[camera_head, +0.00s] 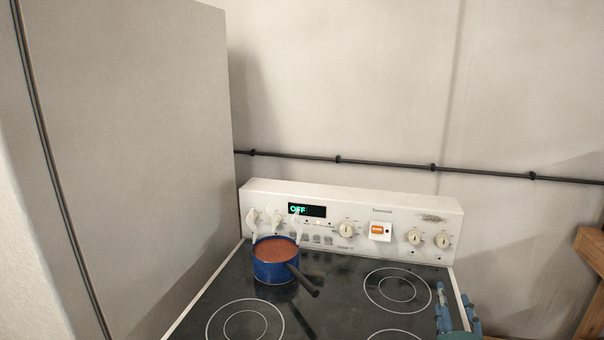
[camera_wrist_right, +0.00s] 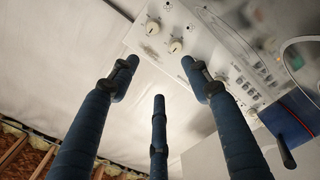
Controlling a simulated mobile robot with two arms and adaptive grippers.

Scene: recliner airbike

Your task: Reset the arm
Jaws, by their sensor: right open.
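My right gripper (camera_head: 456,306) shows at the lower right of the head view, by the stove's right edge. Its blue, dark-tipped fingers are spread open in the right wrist view (camera_wrist_right: 159,76), with nothing between them. The gripper is well to the right of the blue pot (camera_head: 276,272) and apart from it. My left gripper is in neither view.
The blue pot, with red-brown contents and a dark handle, stands at the back left of the glass cooktop (camera_head: 350,316). The white control panel (camera_head: 352,214) has knobs and a display reading OFF. A tall grey cabinet (camera_head: 140,150) borders the left; wood (camera_head: 590,252) stands right.

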